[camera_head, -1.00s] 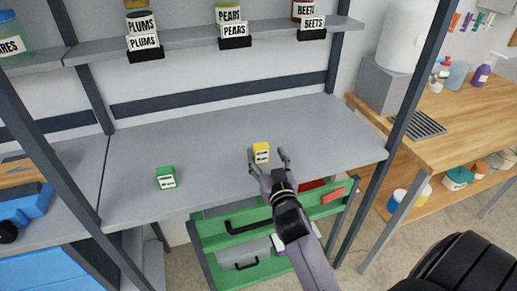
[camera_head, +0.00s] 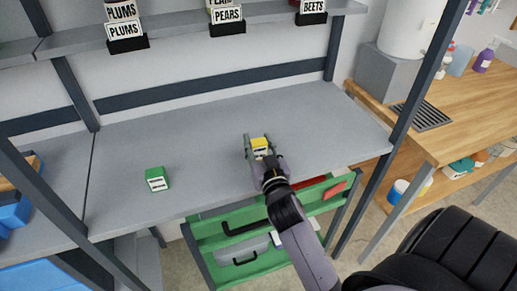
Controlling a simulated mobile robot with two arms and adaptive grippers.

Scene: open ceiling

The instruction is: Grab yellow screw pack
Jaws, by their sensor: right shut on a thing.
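The yellow screw pack (camera_head: 260,144) is a small yellow box with a white label. It sits on the grey shelf surface (camera_head: 200,130), right of the middle. My right gripper (camera_head: 259,147) reaches in from the lower right and is shut on the yellow pack, one finger on each side of it. The fingers hide part of its sides. I cannot tell whether the pack is lifted off the surface. My left gripper is not in view.
A green pack (camera_head: 157,179) stands on the same surface to the left. Labelled jar holders (camera_head: 229,29) line the upper shelf. Dark posts frame the shelf on both sides.

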